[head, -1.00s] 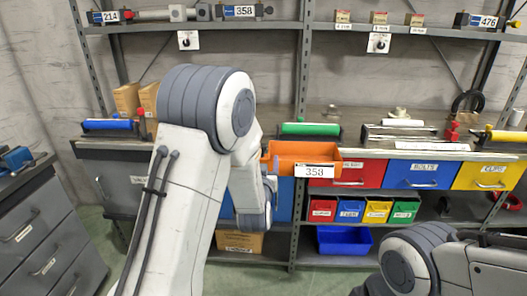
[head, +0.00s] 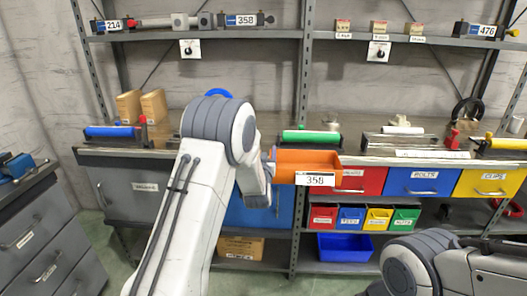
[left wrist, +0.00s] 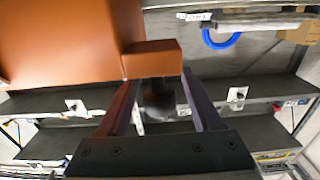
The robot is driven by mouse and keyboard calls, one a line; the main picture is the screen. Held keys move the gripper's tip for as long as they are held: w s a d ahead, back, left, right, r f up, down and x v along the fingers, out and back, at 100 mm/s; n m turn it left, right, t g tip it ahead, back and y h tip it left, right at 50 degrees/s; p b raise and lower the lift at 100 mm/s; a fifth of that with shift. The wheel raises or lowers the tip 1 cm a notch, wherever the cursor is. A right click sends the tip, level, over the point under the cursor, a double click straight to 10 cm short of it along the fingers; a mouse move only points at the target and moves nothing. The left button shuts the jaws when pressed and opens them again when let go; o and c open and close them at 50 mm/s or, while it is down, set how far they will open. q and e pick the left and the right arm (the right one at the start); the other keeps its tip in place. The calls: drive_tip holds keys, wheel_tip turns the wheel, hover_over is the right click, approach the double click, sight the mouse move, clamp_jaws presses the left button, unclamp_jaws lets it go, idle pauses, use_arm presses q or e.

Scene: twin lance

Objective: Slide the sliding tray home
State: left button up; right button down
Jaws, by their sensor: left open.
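The sliding tray (head: 306,160) is an orange open bin with a white 358 label, standing out from the front of the bench row, left of the red drawer. In the left wrist view its orange wall (left wrist: 60,45) fills the upper left, and a small orange block (left wrist: 152,58) juts from it. My left gripper (left wrist: 160,90) is open, its fingertips just below that block; I cannot tell whether they touch it. A dark round knob shows between the fingers. In the head view this gripper (head: 270,165) is at the tray's left end, partly hidden by my arm. My right gripper is out of view.
Red (head: 360,181), blue (head: 420,181) and yellow (head: 490,183) drawers line the bench to the right. Small bins and a blue crate (head: 345,246) sit below. A green roller (head: 311,136) lies on the bench behind the tray. A grey cabinet stands at far left.

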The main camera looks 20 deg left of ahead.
use_arm(q)
clamp_jaws()
idle(1.4)
